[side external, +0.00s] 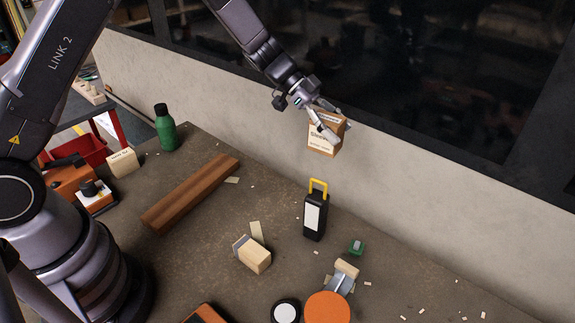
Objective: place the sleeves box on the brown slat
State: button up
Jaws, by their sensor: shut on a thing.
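A small cardboard box with printed labels, which I take to be the sleeves box (322,141), is held in the air near the back wall. My gripper (330,122) is shut on it from above, with the fingers at its upper part. The box is slightly tilted and well clear of the bench. The brown slat (190,194) lies diagonally on the bench, to the left of and below the box in the picture. Its top is bare. The printing on the box is too small to read surely.
A green bottle (166,128) stands behind the slat's left side. A black work lamp with a yellow handle (315,212) stands upright right of the slat. A wooden block (254,254), an orange disc (327,307) and a small green item (356,247) lie nearer the front. The right bench is mostly clear.

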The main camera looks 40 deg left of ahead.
jog(key=a+n+t, duration=0.2)
jog(key=a, duration=0.9)
jog(key=n+t+y, duration=0.3)
jog(key=n+t, duration=0.1)
jog(key=n, duration=0.1)
send_over(200, 186)
notch_tip(200, 186, down, 18)
jog(key=shift+f, duration=0.15)
jog(key=o, duration=1.2)
jog(key=shift+f, duration=0.1)
jog(key=shift+c, duration=0.2)
